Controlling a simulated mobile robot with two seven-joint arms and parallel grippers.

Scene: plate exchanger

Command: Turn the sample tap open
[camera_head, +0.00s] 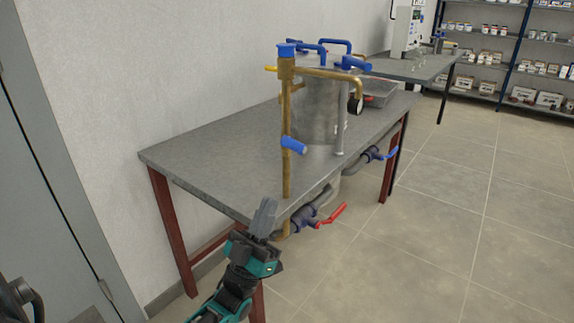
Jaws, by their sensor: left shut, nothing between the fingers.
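A metal vessel (317,110) stands on a grey table with brass piping (287,120) at its front left. I cannot tell which of its valves is the sample tap. A blue handle (294,145) sticks out midway up the brass pipe. A valve with a red lever (331,215) sits low at the table's front edge, and a valve with a blue lever (386,154) is farther right. My left gripper (267,207) is shut and empty, pointing up just left of the lower brass pipe, apart from the red lever. My right gripper is not in view.
The grey table (205,155) has a clear left half and red-brown legs. A wall runs behind it. A second table (425,68) and shelves with jars (490,55) stand at the back right. The tiled floor (470,210) at right is free.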

